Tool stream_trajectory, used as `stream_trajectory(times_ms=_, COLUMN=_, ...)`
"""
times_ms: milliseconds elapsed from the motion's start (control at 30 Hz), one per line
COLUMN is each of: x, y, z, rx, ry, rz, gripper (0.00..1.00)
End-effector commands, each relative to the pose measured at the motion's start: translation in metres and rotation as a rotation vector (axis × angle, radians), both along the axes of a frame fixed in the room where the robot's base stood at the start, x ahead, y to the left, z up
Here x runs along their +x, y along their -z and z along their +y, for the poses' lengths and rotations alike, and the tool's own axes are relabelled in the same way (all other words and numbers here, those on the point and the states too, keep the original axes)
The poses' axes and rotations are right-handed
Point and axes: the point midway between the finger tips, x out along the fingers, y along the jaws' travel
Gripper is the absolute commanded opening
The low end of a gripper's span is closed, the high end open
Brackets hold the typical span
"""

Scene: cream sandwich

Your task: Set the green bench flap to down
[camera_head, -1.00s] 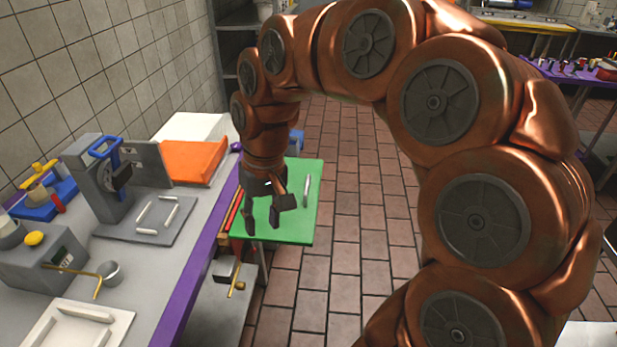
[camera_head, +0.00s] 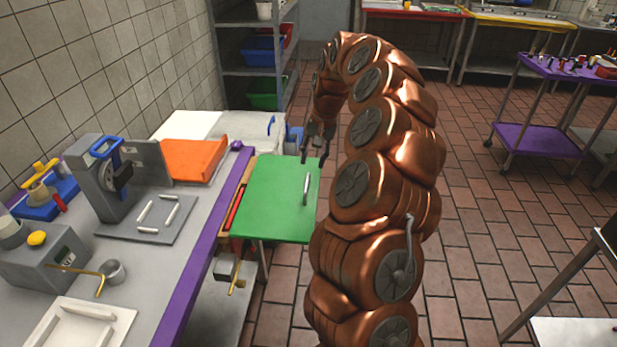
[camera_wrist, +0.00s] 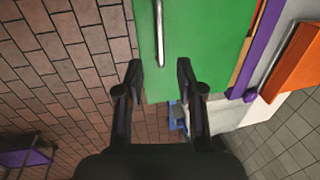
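The green bench flap (camera_head: 268,200) stands out level from the purple-edged side of the bench. A metal bar handle (camera_head: 306,188) is on its top near the outer edge. My gripper (camera_head: 314,161) is at the flap's far outer corner, fingers pointing down. In the wrist view my gripper (camera_wrist: 160,70) is open with nothing between its fingers. The green flap (camera_wrist: 205,45) and its handle (camera_wrist: 159,35) lie ahead of the fingertips there. I cannot tell whether a finger touches the flap.
The bench (camera_head: 178,258) carries a grey slicer-like machine (camera_head: 100,180), an orange board (camera_head: 190,160) and a small metal cup (camera_head: 112,272). A shelf rack (camera_head: 232,60) stands behind. The tiled floor (camera_head: 465,200) to the right is open up to a purple cart (camera_head: 530,140).

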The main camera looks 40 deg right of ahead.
Motion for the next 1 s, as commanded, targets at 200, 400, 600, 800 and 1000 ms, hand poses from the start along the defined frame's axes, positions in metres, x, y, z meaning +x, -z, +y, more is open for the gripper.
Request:
stream_trajectory(times_ms=200, x=0.002, y=0.014, z=0.002, rx=0.000, ry=0.001, rz=0.002, gripper=0.37)
stream_trajectory(times_ms=400, x=0.005, y=0.041, z=0.007, rx=0.002, ry=-0.002, rz=0.005, gripper=0.37)
stream_trajectory(times_ms=600, x=0.008, y=0.067, z=0.011, rx=0.002, ry=-0.001, rz=0.002, gripper=0.37)
stream_trajectory(times_ms=800, x=0.009, y=0.076, z=0.012, rx=0.001, ry=-0.001, rz=0.001, gripper=0.37)
stream_trajectory(times_ms=1000, x=0.009, y=0.075, z=0.012, rx=0.001, ry=-0.001, rz=0.001, gripper=0.32)
